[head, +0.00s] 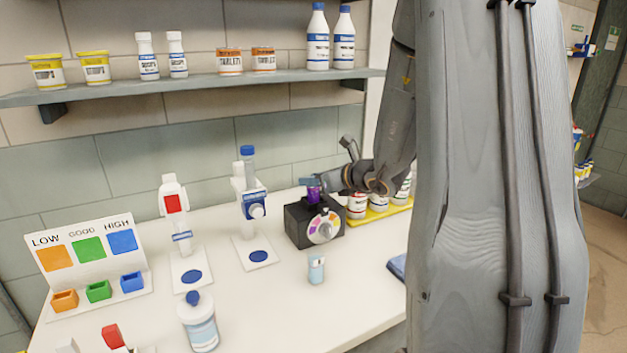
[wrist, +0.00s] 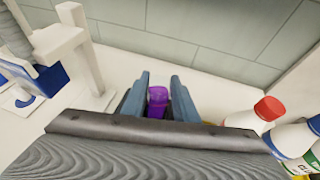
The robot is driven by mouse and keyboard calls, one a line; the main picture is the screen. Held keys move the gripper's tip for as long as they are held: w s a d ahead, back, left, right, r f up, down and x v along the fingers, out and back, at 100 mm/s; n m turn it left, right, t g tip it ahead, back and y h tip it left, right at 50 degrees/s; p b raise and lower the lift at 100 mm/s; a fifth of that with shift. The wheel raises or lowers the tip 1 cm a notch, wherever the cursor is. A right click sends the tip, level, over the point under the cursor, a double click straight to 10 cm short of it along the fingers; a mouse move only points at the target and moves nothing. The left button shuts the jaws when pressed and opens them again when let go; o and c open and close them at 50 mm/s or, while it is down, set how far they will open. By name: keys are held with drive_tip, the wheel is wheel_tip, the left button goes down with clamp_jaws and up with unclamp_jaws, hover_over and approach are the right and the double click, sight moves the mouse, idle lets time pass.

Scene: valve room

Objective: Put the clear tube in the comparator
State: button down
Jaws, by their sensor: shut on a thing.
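The comparator (head: 300,226) is a black box with a colour dial on its front, at the middle of the counter. My gripper (head: 312,184) is at its top, shut on a small purple tube (head: 314,194). In the wrist view the purple tube (wrist: 157,101) shows between the two blue-grey fingers of my gripper (wrist: 156,92). The tube's lower end is hidden, so I cannot tell how deep it sits in the comparator. A clear tube with a blue cap (head: 248,165) stands upright in a white stand.
Another white stand (head: 173,200) with a red block is further left, beside the LOW/GOOD/HIGH board (head: 90,250). A bottle (head: 200,325) and a small vial (head: 316,268) stand in front. Red-lidded bottles on a yellow tray (head: 383,214) are close to the right of the comparator.

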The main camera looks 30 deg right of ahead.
drive_tip(key=c, duration=1.4)
unclamp_jaws()
drive_tip(key=shift+f, duration=0.1)
